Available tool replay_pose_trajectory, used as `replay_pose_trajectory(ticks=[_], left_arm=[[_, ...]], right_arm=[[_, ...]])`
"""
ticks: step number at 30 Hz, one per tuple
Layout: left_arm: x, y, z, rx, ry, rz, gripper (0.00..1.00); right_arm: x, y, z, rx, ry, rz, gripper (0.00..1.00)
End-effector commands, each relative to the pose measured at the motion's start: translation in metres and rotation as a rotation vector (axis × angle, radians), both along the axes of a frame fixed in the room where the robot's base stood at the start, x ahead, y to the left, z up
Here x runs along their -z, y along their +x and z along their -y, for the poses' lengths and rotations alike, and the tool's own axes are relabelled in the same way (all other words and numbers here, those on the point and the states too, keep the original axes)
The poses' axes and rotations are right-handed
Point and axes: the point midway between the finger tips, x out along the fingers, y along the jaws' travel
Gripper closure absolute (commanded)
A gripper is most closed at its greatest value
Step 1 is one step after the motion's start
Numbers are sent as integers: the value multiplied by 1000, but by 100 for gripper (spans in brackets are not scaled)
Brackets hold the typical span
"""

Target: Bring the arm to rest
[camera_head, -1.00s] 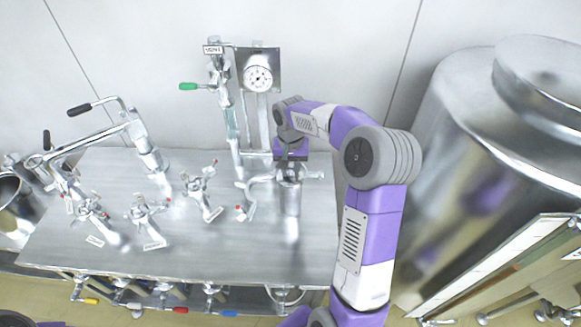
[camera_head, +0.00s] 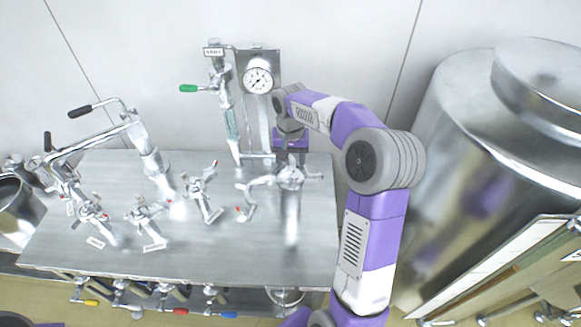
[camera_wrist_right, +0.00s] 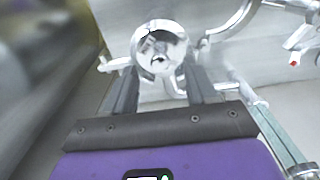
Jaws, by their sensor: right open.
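My right arm comes in from the lower right in the head view, bent at a large grey joint. Its right gripper (camera_head: 290,160) points down over a steel upright fitting (camera_head: 291,205) with side handles on the steel bench. In the right wrist view the gripper (camera_wrist_right: 160,85) has its two dark fingers apart. The round top of the fitting (camera_wrist_right: 158,45) shows beyond and between the fingertips, with nothing clamped. I cannot tell the exact gap between fingers and fitting. My left gripper is not in view.
The steel bench (camera_head: 120,262) carries several small valves, a lever tap (camera_head: 150,160) and a column with a green handle (camera_head: 195,88). A round gauge (camera_head: 258,80) stands behind my gripper. A large steel tank (camera_head: 450,150) is close on the right. A steel pot (camera_head: 18,212) is at left.

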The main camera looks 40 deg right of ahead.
Motion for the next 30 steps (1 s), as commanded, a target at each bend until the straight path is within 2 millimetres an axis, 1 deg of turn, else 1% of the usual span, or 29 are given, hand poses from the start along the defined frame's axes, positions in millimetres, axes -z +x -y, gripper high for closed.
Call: replay_pose_trajectory(ticks=[1, 6, 9, 13, 16, 20, 21, 24, 30], left_arm=[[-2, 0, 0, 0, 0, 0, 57], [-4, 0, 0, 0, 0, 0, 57], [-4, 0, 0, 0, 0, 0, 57], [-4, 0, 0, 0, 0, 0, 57], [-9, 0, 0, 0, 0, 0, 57], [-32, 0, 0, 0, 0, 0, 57], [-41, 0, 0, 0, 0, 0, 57], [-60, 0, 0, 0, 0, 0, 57], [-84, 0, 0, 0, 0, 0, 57]], right_arm=[[-11, 0, 0, -1, -1, 3, 44], [-28, 0, 0, -1, 0, 1, 44], [-32, 0, 0, -1, 1, 1, 44], [-33, 0, 0, -1, 1, 1, 44], [-38, 0, 0, -1, 1, 1, 44], [-60, 0, 0, -1, 1, 1, 44], [-69, 0, 0, -1, 0, 1, 44], [-88, 0, 0, -1, 0, 1, 44], [-112, 0, 0, -1, 1, 1, 44]])
